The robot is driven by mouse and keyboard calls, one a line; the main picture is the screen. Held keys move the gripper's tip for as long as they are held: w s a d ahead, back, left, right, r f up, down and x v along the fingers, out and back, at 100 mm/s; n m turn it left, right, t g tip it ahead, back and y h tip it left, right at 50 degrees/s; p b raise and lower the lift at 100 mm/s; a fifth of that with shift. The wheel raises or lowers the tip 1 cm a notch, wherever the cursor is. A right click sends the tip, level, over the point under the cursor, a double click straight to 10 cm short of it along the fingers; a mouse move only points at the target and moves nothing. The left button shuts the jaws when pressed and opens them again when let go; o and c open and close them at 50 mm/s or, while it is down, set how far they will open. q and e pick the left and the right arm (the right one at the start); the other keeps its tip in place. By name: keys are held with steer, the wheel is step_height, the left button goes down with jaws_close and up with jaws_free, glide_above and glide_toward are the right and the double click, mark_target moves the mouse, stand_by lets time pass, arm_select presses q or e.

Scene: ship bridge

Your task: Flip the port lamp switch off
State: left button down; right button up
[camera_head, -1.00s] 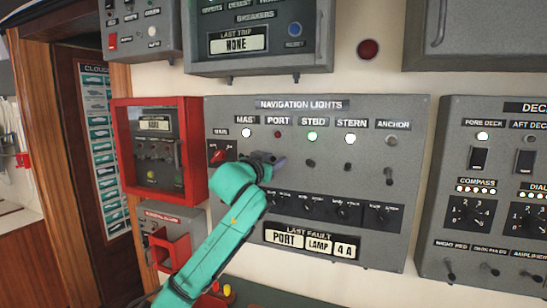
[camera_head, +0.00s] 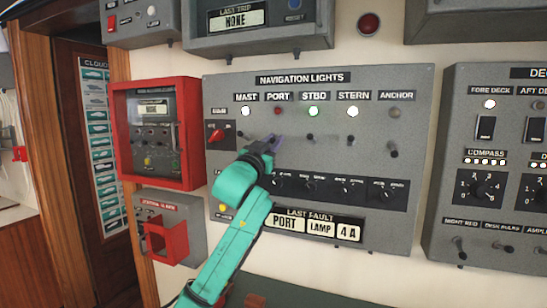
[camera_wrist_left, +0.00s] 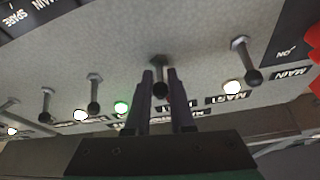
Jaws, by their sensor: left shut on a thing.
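The navigation lights panel (camera_head: 420,110) is grey, with a row of lamps above a row of small dark levers. The port lamp (camera_head: 277,111) is dim red. The port lamp switch lies below it, mostly hidden by my left gripper (camera_head: 276,142) in the head view. In the left wrist view the port lever (camera_wrist_left: 160,76) stands between the fingertips of my left gripper (camera_wrist_left: 160,80), which are shut on it. Whether the lever is up or down is hard to tell. My right gripper is out of view.
The mast lever (camera_wrist_left: 243,60) and starboard lever (camera_wrist_left: 94,92) stand close on either side. The anchor lever (camera_head: 393,149) points down. A rotary switch row (camera_head: 345,186) lies below. A red-framed box (camera_head: 190,130) is left of the panel; a deck lights panel (camera_head: 440,200) is right.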

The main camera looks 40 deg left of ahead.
arm_select(q)
steer(key=t+b, duration=0.1)
steer(key=b, duration=0.1)
steer(key=f+t+b, duration=0.1)
steer(key=t+b, duration=0.2)
steer(key=b, duration=0.1)
steer(key=shift+w+f+m+y+b, duration=0.15)
steer(key=shift+f+m+y+b, duration=0.15)
steer(key=shift+y+b, duration=0.1)
steer(key=shift+r, duration=0.15)
steer(key=c, duration=1)
jaws_free()
steer(key=shift+o, duration=0.3)
steer(key=shift+w+a, duration=0.1)
steer(key=shift+w, duration=0.05)
steer(key=b+v, duration=0.7)
steer(key=v, duration=0.7)
steer(key=shift+f, duration=0.45)
